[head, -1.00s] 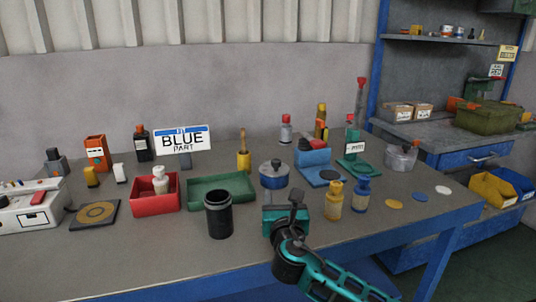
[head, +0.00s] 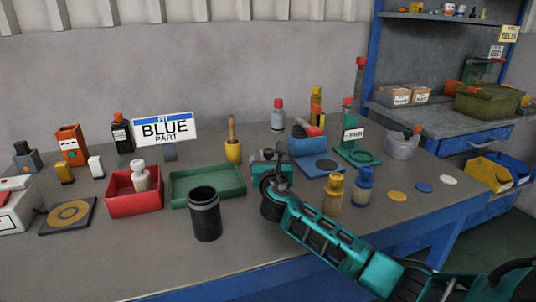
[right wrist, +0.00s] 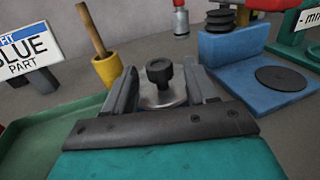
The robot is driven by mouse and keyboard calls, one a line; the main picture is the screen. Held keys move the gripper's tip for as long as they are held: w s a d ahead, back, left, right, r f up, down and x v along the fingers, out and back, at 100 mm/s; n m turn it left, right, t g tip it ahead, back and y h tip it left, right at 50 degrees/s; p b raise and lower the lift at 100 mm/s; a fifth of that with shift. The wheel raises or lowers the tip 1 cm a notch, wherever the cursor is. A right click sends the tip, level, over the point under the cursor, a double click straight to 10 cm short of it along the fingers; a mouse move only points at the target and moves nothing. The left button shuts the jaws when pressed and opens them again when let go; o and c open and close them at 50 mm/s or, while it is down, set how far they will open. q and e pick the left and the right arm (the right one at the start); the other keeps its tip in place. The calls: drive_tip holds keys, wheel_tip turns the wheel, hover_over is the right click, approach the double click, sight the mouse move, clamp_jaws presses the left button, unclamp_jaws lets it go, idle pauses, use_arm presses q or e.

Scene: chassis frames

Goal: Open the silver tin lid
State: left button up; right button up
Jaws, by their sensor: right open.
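The silver tin lid (right wrist: 149,97) shows in the right wrist view, with a dark round knob (right wrist: 160,72) on top. My right gripper (right wrist: 161,86) is open, with one finger on each side of the knob and visible gaps between. I cannot tell how low the fingertips reach against the lid. In the head view my right gripper (head: 272,158) covers the tin, so the tin and lid are hidden there. The tin's body is mostly hidden in the wrist view too. My left gripper is not in view.
A green tray (head: 207,196) lies just left of the gripper, with a yellow pot (head: 233,151) behind it. A blue stand (head: 316,163) is close on the right. A black cup (head: 205,222) and a yellow bottle (head: 333,196) stand nearer the front.

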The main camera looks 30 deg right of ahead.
sight(268, 150)
drive_tip(key=shift+b+x, duration=0.4)
drive_tip(key=shift+x, duration=1.65)
clamp_jaws()
